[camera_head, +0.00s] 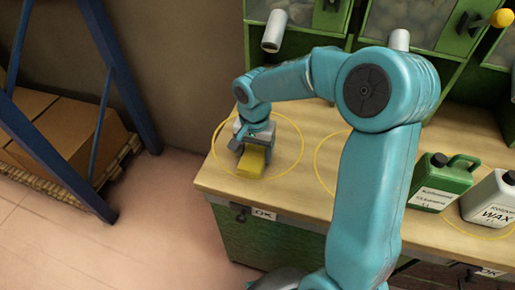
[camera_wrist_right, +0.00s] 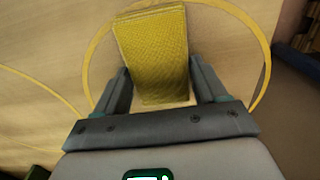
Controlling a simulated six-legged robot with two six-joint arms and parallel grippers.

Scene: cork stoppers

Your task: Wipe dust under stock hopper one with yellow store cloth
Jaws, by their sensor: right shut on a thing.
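My right gripper (camera_head: 250,148) is at the left end of the wooden bench top, inside a yellow ring painted on it. It is shut on the folded yellow cloth (camera_head: 251,163). In the right wrist view the cloth (camera_wrist_right: 153,50) sticks out beyond the two fingers of the right gripper (camera_wrist_right: 163,88), over the ring. I cannot tell whether it touches the bench. The leftmost hopper (camera_head: 290,12), green with a grey spout, is above and behind this ring. No dust can be made out. My left gripper is not in view.
A second yellow ring (camera_head: 318,172) is partly hidden behind my right arm. A green canister (camera_head: 440,183) and a white wax canister (camera_head: 490,203) stand at the right of the bench (camera_head: 290,200). Cardboard boxes (camera_head: 75,130) lie on a pallet beyond blue posts at left.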

